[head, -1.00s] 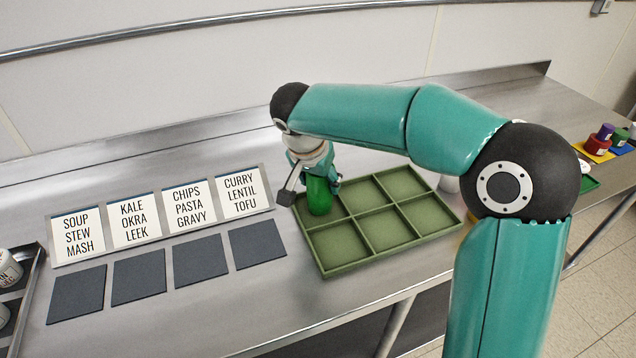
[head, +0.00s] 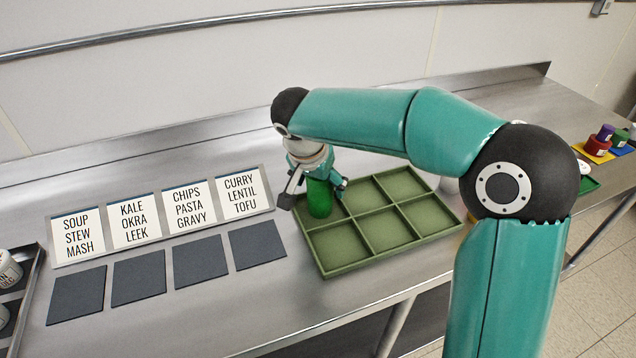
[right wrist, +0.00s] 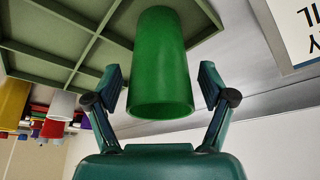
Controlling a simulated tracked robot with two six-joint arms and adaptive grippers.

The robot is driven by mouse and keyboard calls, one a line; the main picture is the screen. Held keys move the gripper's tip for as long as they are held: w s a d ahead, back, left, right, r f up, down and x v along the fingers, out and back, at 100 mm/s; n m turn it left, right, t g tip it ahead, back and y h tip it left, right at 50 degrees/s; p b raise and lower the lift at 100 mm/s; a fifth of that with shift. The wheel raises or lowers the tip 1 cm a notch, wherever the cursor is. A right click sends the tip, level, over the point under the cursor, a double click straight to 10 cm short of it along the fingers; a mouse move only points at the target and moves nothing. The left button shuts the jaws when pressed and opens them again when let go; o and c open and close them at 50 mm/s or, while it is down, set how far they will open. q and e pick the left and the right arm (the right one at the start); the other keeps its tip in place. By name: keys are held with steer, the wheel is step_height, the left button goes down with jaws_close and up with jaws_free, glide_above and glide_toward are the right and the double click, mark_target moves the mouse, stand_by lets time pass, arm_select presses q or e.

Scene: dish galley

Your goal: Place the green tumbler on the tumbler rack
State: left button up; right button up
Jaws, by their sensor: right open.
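The green tumbler (head: 319,198) stands upright in the back left compartment of the green tumbler rack (head: 345,267). It also shows in the right wrist view (right wrist: 161,65), where the rack (right wrist: 40,62) lies beyond it. My right gripper (head: 314,191) is open at the tumbler. Its fingers (right wrist: 158,90) are spread on either side of the tumbler, with a visible gap to each side. My left gripper does not show in either view.
A sign holder (head: 160,215) with several food cards stands left of the rack, with dark square mats (head: 200,257) in front. Cans (head: 8,268) sit in a tray at the far left. Coloured containers (head: 597,143) stand at the far right.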

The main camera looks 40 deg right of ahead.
steer(key=v, duration=1.2)
steer(key=shift+s+f, duration=0.1)
